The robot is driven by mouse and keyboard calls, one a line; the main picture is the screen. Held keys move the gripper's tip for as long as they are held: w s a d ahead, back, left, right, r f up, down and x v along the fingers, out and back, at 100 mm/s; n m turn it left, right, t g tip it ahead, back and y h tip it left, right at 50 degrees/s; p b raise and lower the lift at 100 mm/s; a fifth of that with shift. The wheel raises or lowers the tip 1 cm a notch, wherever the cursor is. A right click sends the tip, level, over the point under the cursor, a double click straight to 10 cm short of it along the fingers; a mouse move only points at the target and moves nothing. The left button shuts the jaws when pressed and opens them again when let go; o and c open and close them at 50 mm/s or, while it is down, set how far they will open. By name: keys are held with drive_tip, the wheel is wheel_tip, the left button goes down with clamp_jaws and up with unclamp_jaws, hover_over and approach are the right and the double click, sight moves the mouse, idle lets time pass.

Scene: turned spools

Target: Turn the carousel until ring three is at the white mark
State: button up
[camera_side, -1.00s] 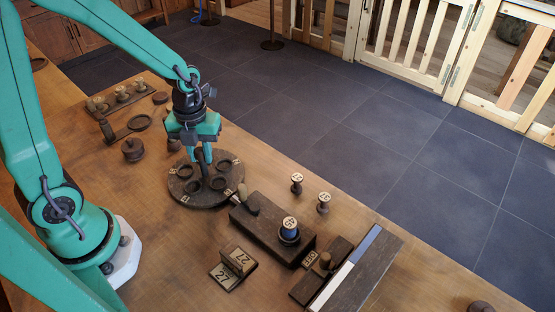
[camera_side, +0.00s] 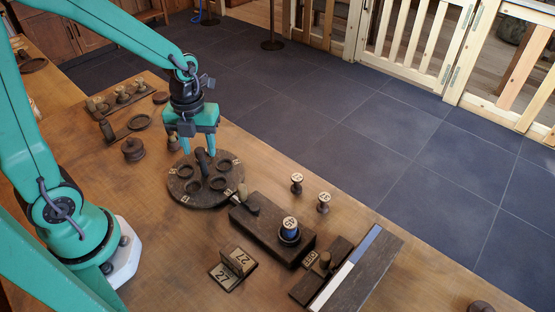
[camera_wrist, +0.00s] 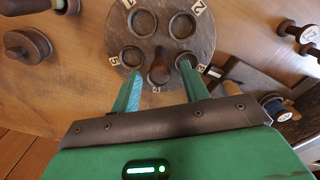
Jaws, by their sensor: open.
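The carousel (camera_side: 181,188) is a dark round disc with several ring-shaped seats around a central upright knob (camera_side: 202,162). In the wrist view the carousel (camera_wrist: 178,50) and knob (camera_wrist: 159,70) lie straight ahead. My gripper (camera_side: 199,151) is open and empty above the disc, its fingers spread to either side of the knob; the wrist view shows the gripper's fingertips (camera_wrist: 160,70) apart from it. A small pale mark (camera_side: 229,192) shows at the disc's right edge; I cannot tell whether it is the white mark.
A dark block (camera_side: 262,228) with a blue spool (camera_side: 289,232) stands right of the carousel. Two small spools (camera_side: 297,184) (camera_side: 323,202) stand beyond it. A rack with pale-topped spools (camera_side: 121,95) is behind left. A numbered 27 stand (camera_side: 233,268) is in front.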

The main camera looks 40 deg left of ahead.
drive_tip(key=shift+r, duration=2.3)
clamp_jaws()
drive_tip(key=shift+r, duration=0.1)
drive_tip(key=shift+r, duration=1.9)
